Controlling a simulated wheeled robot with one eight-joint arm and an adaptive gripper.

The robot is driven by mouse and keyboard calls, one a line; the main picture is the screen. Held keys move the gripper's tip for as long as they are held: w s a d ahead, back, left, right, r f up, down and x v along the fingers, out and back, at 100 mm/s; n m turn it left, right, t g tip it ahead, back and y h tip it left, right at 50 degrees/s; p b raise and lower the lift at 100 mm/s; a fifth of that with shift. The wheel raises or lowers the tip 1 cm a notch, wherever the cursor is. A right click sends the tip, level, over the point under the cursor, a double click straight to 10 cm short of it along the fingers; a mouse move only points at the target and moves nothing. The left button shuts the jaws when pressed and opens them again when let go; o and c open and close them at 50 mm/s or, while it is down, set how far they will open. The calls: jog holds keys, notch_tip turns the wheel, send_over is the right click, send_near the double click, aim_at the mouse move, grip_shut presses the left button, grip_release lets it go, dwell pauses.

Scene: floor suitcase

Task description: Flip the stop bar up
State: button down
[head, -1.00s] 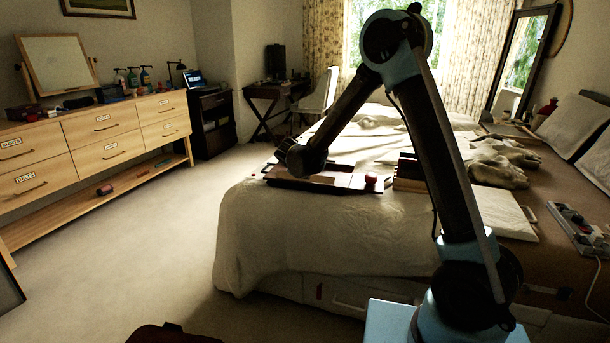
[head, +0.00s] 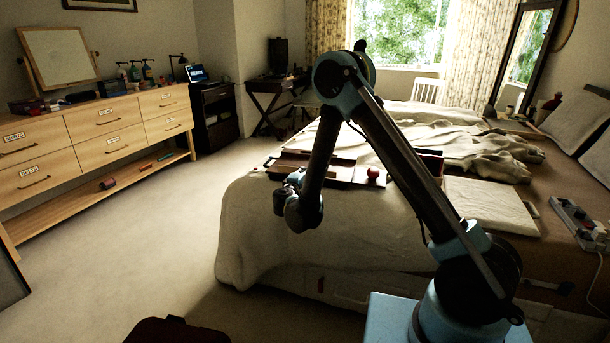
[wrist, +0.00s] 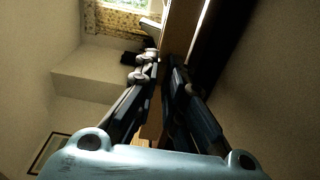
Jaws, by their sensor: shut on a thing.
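My gripper (wrist: 164,68) shows in the wrist view with its two dark fingers close together at the centre. A brown wooden strip (wrist: 181,30), seemingly the stop bar, runs up from between the fingertips; their exact contact is hard to see. In the head view, my gripper (head: 284,197) is small and dark, partly hidden by my wrist, at the near left end of a low dark-red and brown board (head: 338,172) on the bed. The stop bar cannot be made out clearly there.
A red ball (head: 373,172) sits at the board's right end. The bed (head: 260,225) has rumpled cloths and a pale folded pad (head: 490,205). A labelled dresser (head: 100,135) stands at left. A dark brown case (head: 175,331) lies on the floor in front. The carpet between is clear.

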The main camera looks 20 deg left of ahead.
jog(key=shift+f, duration=0.15)
dwell(0.4)
jog(key=c, duration=1.7)
grip_release()
